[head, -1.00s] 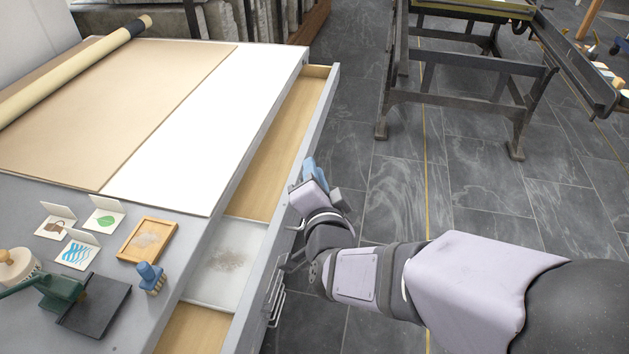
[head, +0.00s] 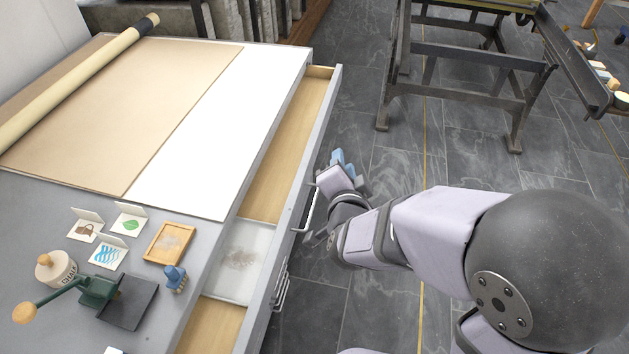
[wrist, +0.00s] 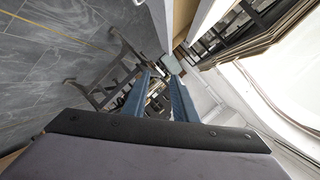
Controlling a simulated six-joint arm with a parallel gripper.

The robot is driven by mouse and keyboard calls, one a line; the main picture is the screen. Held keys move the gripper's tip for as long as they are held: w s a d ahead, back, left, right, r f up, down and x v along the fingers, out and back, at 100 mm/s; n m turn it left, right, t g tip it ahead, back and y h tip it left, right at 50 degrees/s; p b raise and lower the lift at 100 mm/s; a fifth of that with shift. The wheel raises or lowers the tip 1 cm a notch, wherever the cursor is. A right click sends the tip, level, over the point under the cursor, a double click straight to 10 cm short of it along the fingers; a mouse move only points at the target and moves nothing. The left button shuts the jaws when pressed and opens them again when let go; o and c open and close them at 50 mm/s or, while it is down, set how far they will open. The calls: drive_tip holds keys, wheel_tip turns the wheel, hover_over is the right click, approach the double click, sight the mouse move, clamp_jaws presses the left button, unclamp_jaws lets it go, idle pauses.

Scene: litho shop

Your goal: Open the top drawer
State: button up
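The top drawer (head: 331,97) of the grey cabinet stands pulled out, showing a pale wood interior (head: 285,150) and a white section (head: 234,252) holding a grey powdery patch. A bar handle (head: 308,212) shows on its front. My gripper (head: 343,163) is outside the drawer, to the right of its front, with a gap between them. In the wrist view, my gripper's two blue fingers (wrist: 158,90) are spread apart with nothing between them.
The cabinet top (head: 50,215) holds a brown sheet, a white sheet, a paper roll (head: 75,80), small cards, a wooden frame (head: 169,243) and a green-handled tool (head: 95,290). A dark metal stand (head: 470,60) is at the back right. The floor between is clear.

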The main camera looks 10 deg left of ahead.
drive_tip(key=w+r+g+h+p, duration=0.1)
drive_tip(key=w+r+g+p, duration=0.3)
drive_tip(key=w+p, duration=0.9)
drive_tip(key=n+g+p, duration=0.3)
drive_tip(key=n+g, duration=0.6)
drive_tip(key=g, duration=0.1)
approach(312, 208)
drive_tip(key=shift+a+f+p, duration=0.2)
drive_tip(key=shift+f, duration=1)
drive_tip(key=shift+a+f+p, duration=0.15)
drive_tip(key=shift+f+p, duration=0.05)
drive_tip(key=shift+f, duration=0.95)
drive_tip(key=shift+a+f+p, duration=0.2)
drive_tip(key=shift+f, duration=1)
